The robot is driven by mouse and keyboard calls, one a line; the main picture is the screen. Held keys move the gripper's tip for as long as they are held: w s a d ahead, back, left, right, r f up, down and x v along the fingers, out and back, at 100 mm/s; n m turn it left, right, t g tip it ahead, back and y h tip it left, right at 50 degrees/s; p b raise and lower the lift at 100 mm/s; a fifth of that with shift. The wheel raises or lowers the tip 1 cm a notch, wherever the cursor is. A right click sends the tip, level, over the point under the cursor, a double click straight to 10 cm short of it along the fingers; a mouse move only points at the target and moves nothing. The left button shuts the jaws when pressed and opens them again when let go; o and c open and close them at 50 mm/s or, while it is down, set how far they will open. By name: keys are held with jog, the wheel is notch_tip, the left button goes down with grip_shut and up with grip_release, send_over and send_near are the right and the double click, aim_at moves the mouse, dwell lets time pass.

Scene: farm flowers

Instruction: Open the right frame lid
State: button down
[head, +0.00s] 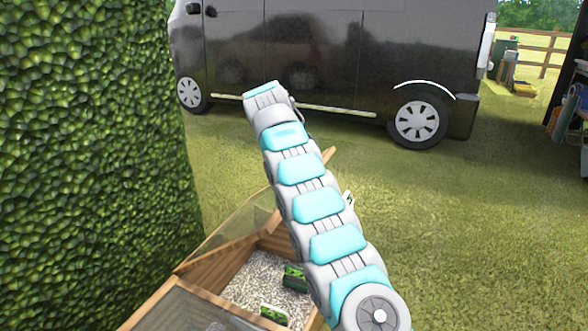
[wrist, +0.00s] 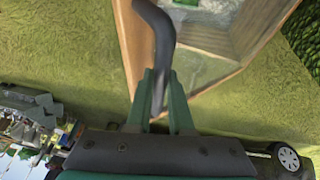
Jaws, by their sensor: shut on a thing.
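The right frame lid (head: 240,221), a wood-edged clear panel, stands tilted up from the wooden box in the head view, partly hidden behind my arm. In the wrist view its wooden edge (wrist: 133,50) runs close past the fingers. My gripper (wrist: 161,103) has green fingers and is shut on a dark curved handle (wrist: 163,35) beside that edge. In the head view my gripper is hidden behind my arm. The box's pale gravel bed (head: 246,284) shows below the raised lid, with green packets (head: 273,314) in it.
Another glazed panel (head: 190,312) lies at the bottom of the head view, left of the gravel. A tall hedge (head: 85,150) stands close on the left. A dark van (head: 330,55) is parked beyond. Open grass (head: 430,210) lies to the right.

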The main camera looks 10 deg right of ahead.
jog(key=shift+a+f, duration=0.4)
jog(key=shift+a, duration=0.15)
jog(key=c, duration=1)
grip_release()
jog(key=shift+a, duration=0.1)
jog(key=shift+o, duration=1)
jog(key=shift+d+r, duration=0.15)
jog(key=shift+d, duration=0.05)
jog(key=shift+d, duration=0.1)
jog(key=s+a+r+b, duration=0.3)
jog(key=s+a+r, duration=0.1)
jog(key=s+a, duration=0.5)
jog(key=shift+a+r, duration=0.25)
jog(key=shift+a, duration=0.75)
